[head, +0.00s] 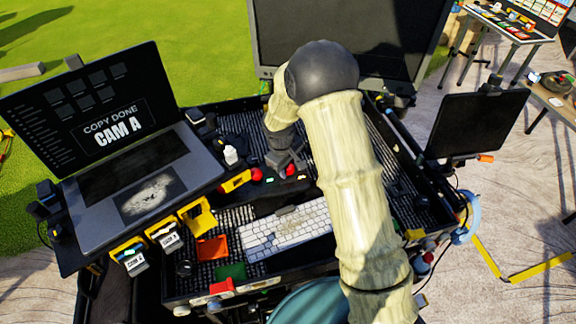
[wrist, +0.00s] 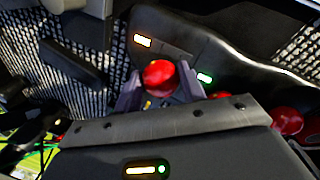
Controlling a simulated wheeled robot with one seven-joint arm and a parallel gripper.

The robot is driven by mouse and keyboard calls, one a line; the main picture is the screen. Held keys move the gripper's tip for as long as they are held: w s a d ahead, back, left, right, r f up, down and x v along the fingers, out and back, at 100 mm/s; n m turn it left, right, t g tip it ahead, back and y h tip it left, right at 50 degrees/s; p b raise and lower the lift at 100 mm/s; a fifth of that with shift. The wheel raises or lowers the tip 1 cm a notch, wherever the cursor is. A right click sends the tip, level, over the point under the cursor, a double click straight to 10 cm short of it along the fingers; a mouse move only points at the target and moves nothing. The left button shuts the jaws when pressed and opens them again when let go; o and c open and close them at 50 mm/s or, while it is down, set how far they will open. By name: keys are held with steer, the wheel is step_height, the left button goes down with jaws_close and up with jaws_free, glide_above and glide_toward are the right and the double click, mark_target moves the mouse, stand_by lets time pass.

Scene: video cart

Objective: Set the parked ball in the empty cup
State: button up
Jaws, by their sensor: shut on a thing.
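My gripper (wrist: 160,85) is shut on a red ball (wrist: 158,75), which shows between its two grey-purple fingers in the wrist view. In the head view my gripper (head: 285,160) is low over the middle of the cart, and a red ball (head: 291,170) shows just below it. Another red ball (wrist: 287,120) is at the right in the wrist view, partly cut off by my gripper's body. A red ball (head: 257,174) also shows left of my gripper in the head view. I cannot make out an empty cup; my gripper and arm hide part of that area.
A dark panel (wrist: 240,72) with small yellow and green lights lies close beyond the fingers. A laptop (head: 110,125) stands at left, a white keyboard (head: 285,230) in front. A large monitor (head: 350,35) rises behind, and a small screen (head: 475,125) stands at right.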

steer(key=shift+f+b, duration=0.55)
steer(key=shift+f, duration=0.2)
stand_by(0.4)
steer(key=o, duration=1.1)
steer(key=shift+o, duration=0.2)
steer(key=shift+o, duration=0.2)
steer(key=o, duration=0.4)
steer(key=shift+s, duration=0.1)
steer(key=shift+o, duration=0.2)
